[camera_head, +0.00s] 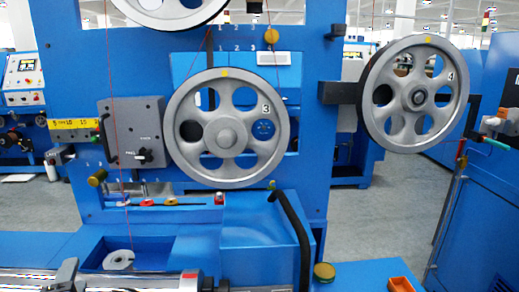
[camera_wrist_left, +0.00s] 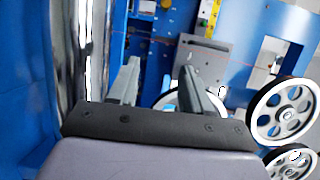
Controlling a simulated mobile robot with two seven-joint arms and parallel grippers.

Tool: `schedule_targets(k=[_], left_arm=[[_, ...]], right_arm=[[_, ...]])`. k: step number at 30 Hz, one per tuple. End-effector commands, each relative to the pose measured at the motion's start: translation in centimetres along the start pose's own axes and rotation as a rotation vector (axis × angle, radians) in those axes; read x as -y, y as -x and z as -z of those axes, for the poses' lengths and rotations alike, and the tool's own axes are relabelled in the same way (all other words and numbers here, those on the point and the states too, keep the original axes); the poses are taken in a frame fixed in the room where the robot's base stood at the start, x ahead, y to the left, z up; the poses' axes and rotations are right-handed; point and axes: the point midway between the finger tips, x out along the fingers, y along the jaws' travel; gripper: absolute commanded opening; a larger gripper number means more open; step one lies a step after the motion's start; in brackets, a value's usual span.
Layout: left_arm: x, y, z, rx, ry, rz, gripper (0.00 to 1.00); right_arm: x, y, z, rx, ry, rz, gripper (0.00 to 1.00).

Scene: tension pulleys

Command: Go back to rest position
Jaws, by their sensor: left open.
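My left gripper (camera_wrist_left: 160,82) shows in the left wrist view with its two grey fingers apart and nothing between them. In the head view, grey parts that look like its fingers (camera_head: 78,278) show at the bottom left, beside a shiny metal cylinder. Most of that arm is out of frame. My right gripper is in neither view. Pulley wheel 3 (camera_head: 186,131) is mounted on the blue machine, and wheel 4 (camera_head: 377,108) stands out to its right. The left gripper is apart from both wheels.
The shiny cylinder (camera_head: 150,284) lies along the front left edge. A grey control box (camera_head: 133,118) and a yellow scale (camera_head: 72,124) are on the machine. A black curved handle (camera_head: 291,235), a brass knob (camera_head: 324,271) and an orange box (camera_head: 400,284) are at the front right.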

Motion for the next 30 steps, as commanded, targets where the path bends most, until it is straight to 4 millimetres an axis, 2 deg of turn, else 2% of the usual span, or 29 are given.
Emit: schedule_targets(k=[1,3,7,12,18,19,24,30], left_arm=[[-3.1,1.9,-0.1,0.025,0.143,-0.139,0.49],[-7.1,4.7,-0.1,0.076,0.332,-0.331,0.49],[-12.5,10.4,0.5,0.183,0.589,-0.634,0.49],[-16.3,17.1,1.7,0.316,0.793,-0.93,0.49],[-18.1,24.5,3.0,0.468,0.941,-1.219,0.49],[-18.8,24.6,3.2,0.47,0.953,-1.229,0.49],[-21.9,22.7,4.5,0.381,0.997,-1.178,0.49],[-25.8,21.1,6.4,0.267,1.067,-1.124,0.49]], right_arm=[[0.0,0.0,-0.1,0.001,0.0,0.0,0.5],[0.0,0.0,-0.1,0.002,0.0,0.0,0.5],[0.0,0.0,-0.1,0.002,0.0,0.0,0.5],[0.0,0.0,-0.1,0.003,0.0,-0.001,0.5],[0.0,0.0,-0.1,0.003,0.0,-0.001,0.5],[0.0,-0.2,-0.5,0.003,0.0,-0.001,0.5],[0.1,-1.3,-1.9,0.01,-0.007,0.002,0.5],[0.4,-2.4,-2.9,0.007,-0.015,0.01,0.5]])
